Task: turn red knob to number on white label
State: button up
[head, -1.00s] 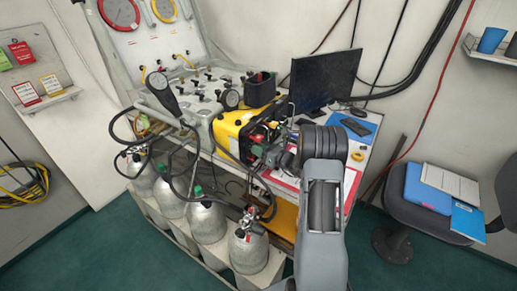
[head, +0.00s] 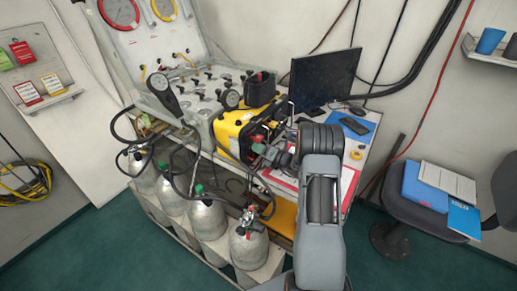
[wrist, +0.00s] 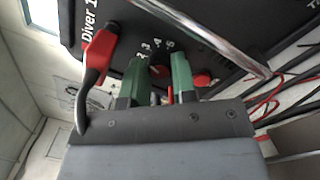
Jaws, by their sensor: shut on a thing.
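Printed numbers curve around the panel beside the fingers. Another red part (wrist: 203,78) shows just right of the right finger; I cannot tell whether it is a separate knob. In the head view, my gripper (head: 262,150) is at the front of a yellow case (head: 229,132), and the knob is hidden. I cannot make out the white label.
A red and black lever (wrist: 100,55) stands left of the fingers under the text "Diver 1". A metal bar (wrist: 215,35) crosses the panel at right. Grey cylinders (head: 207,218) with hoses stand below. A monitor (head: 323,78) is behind, and a chair (head: 400,240) is at right.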

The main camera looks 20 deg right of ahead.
jog(key=shift+a+f, duration=0.1)
jog(key=shift+f, duration=0.1)
jog(key=o, duration=0.7)
jog(key=shift+c, duration=0.2)
jog(key=shift+o, duration=1.3)
jog(key=shift+r, duration=0.15)
jog(key=shift+s, duration=0.1)
jog(key=b+v, duration=0.2)
jog(key=v, duration=1.1)
jog(key=shift+s+d, duration=0.2)
jog(key=shift+s, duration=0.1)
jog(key=shift+a, duration=0.1)
